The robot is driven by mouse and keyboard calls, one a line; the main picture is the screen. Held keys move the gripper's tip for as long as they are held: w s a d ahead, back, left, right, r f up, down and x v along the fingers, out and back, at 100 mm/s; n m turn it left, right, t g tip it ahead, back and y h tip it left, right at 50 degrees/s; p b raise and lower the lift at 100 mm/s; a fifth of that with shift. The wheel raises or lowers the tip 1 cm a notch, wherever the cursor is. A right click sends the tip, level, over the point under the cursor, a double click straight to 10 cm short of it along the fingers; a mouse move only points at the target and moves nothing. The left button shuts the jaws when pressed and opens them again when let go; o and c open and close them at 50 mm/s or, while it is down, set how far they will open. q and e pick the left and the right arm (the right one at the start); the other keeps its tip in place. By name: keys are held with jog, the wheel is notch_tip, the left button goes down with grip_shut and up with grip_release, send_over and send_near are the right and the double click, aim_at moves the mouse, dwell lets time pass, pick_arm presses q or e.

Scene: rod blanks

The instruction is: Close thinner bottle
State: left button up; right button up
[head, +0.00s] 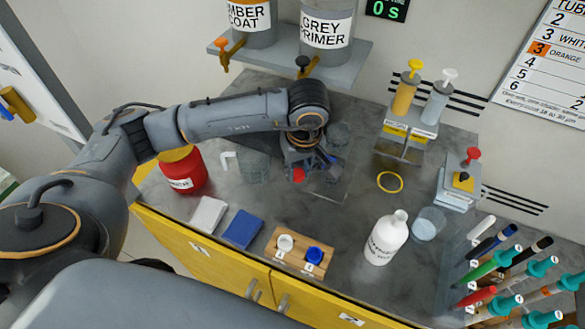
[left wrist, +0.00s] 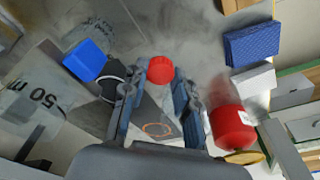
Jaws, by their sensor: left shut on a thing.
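My left gripper (head: 300,168) is low over the back middle of the bench, shut on a red cap (head: 298,175). In the left wrist view the red cap (left wrist: 160,70) sits between the two fingertips of the left gripper (left wrist: 157,82). A white bottle (head: 385,240) with dark lettering stands upright at the front right of the bench, well apart from the gripper. No cap shows on its neck. Its lettering is too small to read surely. My right gripper is not in view.
A red can (head: 182,172), a handled glass jug (head: 253,165) and other clear vessels stand near my left arm. A white pad (head: 208,214), blue pad (head: 242,229) and wooden tray (head: 285,258) lie in front. A glass beaker (head: 428,224) stands beside the bottle.

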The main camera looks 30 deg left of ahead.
pick_arm(q)
jog(key=s+d+r+b, duration=0.1)
jog(key=s+d+r, duration=0.2)
jog(key=s+d, duration=0.1)
jog(key=shift+s+d, duration=0.4)
jog(key=shift+s, duration=0.15)
